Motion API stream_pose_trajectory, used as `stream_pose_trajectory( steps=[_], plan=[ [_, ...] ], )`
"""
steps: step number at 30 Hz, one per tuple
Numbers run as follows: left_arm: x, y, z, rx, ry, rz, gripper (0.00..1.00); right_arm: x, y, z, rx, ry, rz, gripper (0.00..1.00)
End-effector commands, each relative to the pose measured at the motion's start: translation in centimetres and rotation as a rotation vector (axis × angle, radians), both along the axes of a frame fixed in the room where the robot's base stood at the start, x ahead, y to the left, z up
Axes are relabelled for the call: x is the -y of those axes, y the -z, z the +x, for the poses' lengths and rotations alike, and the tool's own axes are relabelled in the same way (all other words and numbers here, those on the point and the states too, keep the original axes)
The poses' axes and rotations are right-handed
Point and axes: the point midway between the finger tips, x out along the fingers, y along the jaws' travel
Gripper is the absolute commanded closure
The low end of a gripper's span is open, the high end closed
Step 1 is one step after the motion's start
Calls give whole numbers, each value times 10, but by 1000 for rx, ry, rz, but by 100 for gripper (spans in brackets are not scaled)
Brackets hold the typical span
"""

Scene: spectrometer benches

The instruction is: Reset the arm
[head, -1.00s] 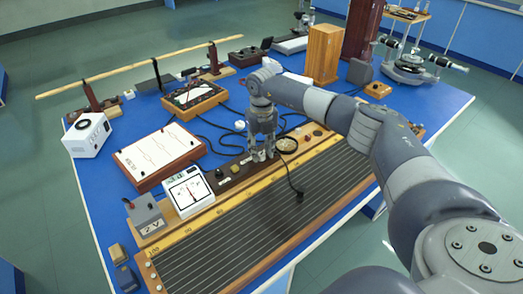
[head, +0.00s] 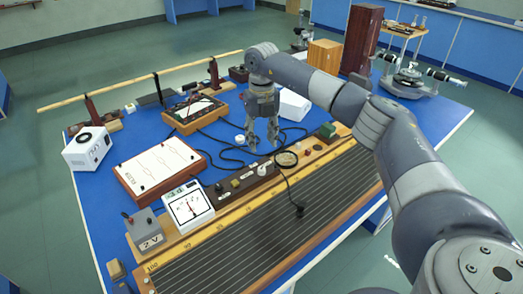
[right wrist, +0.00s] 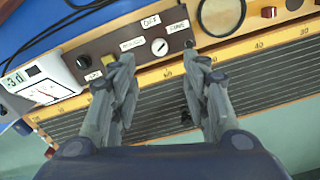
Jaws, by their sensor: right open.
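My right arm comes in from the right side of the head view, over the blue bench. My right gripper (head: 263,146) points down above the far side of the potentiometer board, near its dark switch panel (head: 247,181). In the right wrist view the gripper (right wrist: 160,75) has its two fingers spread apart, with nothing between them. The switch panel (right wrist: 133,50) shows beyond the fingertips, with a white dial and labels. My left gripper is not in view.
The wire board (head: 270,232) fills the near side of the bench. A white meter (head: 188,206), a grey 2 V box (head: 146,230) and a white panel board (head: 160,167) stand at left. A wooden box (head: 323,58) and a tall brown case (head: 361,40) stand behind.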

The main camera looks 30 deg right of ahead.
Motion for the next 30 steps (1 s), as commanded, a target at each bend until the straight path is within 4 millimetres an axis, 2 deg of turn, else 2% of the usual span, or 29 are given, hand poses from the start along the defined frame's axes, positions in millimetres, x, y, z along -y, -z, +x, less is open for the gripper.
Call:
stream_pose_trajectory(
  steps=[5, 21, 23, 30],
  plan=[
    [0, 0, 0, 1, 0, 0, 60, 0, -12, 0, 0, 0, 0, 57],
    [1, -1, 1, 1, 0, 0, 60, 0, -13, 0, -1, 0, 0, 57],
    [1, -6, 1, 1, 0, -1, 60, 0, -18, 0, 0, 0, 0, 57],
    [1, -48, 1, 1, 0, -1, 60, 0, -60, 0, -1, 0, 0, 57]
  ],
)
